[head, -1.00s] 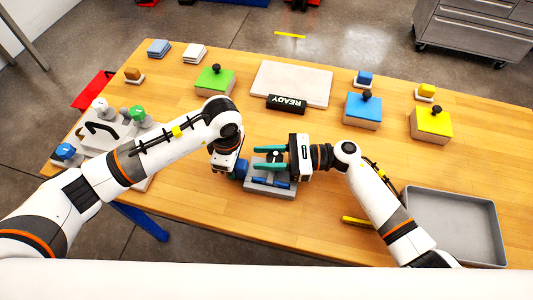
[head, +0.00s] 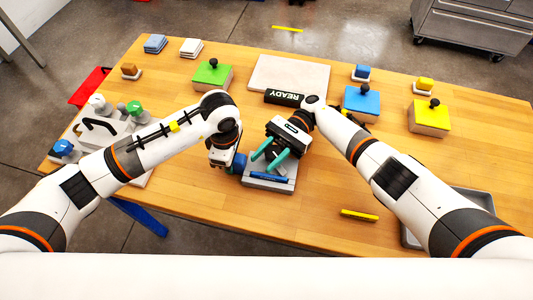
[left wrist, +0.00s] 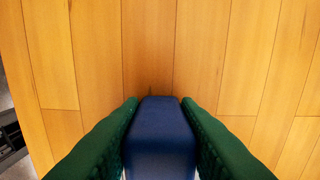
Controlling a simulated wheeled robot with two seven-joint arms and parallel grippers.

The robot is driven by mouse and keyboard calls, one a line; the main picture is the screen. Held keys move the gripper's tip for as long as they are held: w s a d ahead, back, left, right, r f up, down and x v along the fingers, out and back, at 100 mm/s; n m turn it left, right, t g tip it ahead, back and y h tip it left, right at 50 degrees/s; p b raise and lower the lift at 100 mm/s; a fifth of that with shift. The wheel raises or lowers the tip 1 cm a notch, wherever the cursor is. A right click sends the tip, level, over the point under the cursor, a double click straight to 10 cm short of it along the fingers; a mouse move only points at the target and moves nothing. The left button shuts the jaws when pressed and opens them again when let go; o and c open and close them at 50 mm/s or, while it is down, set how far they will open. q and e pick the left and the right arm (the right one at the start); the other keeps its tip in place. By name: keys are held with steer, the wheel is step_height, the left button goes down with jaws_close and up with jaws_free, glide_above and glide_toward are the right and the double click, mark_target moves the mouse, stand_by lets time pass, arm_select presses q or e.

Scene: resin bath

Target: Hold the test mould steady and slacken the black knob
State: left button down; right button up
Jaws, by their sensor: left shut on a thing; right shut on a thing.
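The test mould (head: 268,187) is a grey block with a blue bar along its front, low on the table between my arms. My left gripper (left wrist: 160,118) is shut on a dark blue block (left wrist: 160,140), which fills the space between its green fingers in the left wrist view. In the head view this blue part (head: 238,164) sits at the mould's left side. My right gripper (head: 265,160) is over the mould, its teal fingers slanting down to the left, shut on the black knob. The knob is mostly hidden between the fingers.
A yellow bar (head: 360,215) lies right of the mould. A grey tray (head: 408,236) is partly behind my right arm. Green (head: 207,82), blue (head: 362,106) and yellow (head: 430,123) knobbed boxes stand farther back, with a pale plate (head: 287,72) and a READY sign (head: 285,97).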

mark_target(268, 157)
steer(key=shift+s+n+g+h, duration=0.1)
steer(key=shift+n+g+h, duration=0.4)
steer(key=shift+h, duration=0.1)
steer(key=o, duration=1)
steer(key=shift+d, duration=0.1)
step_height(268, 157, up, 10)
steer(key=shift+f, duration=0.1)
